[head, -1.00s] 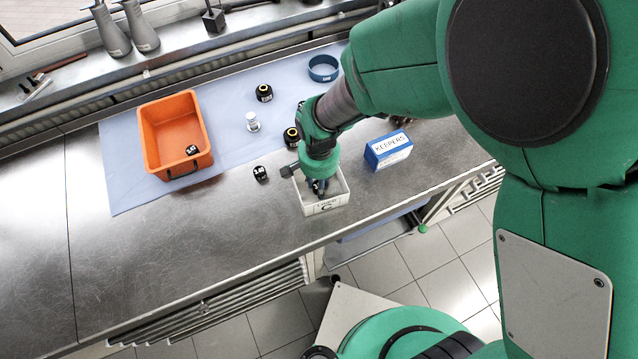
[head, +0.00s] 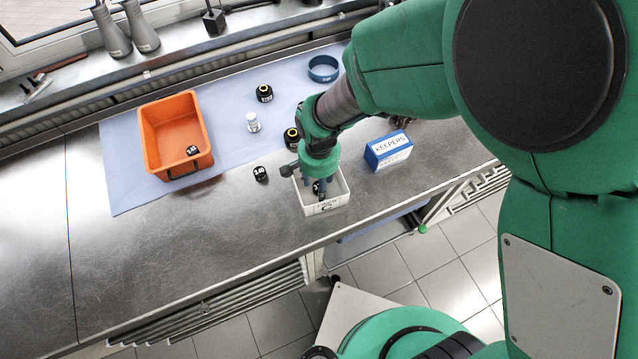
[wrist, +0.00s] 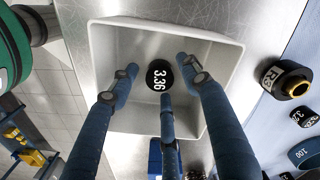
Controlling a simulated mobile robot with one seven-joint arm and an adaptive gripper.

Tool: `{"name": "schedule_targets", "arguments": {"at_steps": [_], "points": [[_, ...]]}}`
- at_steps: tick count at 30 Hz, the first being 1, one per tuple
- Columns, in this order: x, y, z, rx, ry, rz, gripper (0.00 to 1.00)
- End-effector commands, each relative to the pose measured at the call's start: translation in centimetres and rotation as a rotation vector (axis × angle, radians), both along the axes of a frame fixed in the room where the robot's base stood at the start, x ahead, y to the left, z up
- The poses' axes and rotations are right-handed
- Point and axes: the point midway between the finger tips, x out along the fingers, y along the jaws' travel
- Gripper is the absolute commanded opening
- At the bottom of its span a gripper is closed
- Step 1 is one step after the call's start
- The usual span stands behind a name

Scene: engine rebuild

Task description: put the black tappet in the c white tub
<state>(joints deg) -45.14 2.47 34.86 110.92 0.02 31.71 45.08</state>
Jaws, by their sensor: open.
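The white tub (head: 325,208), marked C on its front, stands near the front edge of the bench. A black tappet (wrist: 160,75) marked 3.36 lies inside it, on the tub floor; in the head view it is mostly hidden, with a dark bit (head: 317,188) showing between the fingers. My gripper (head: 322,190) points down into the tub. Its three blue fingers are spread open around the tappet, and in the wrist view gaps show between the side fingertips and it; whether the lower finger touches it I cannot tell.
Another black tappet (head: 260,174) lies left of the tub. An orange bin (head: 173,110) holds one more tappet (head: 192,151). A blue KEEPERS box (head: 388,150) stands right of the tub.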

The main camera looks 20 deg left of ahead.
Motion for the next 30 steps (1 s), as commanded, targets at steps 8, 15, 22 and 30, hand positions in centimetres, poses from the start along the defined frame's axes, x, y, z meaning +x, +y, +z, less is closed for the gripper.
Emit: {"name": "schedule_targets", "arguments": {"at_steps": [8, 15, 22, 30], "points": [[0.0, 0.0, 3.8, 0.002, -0.002, 0.000, 0.47], [0.0, 0.0, 7.8, 0.001, -0.001, 0.000, 0.47], [0.0, 0.0, 10.5, 0.001, -0.001, 0.000, 0.47], [0.0, 0.0, 11.4, -0.001, 0.001, 0.000, 0.47]]}}
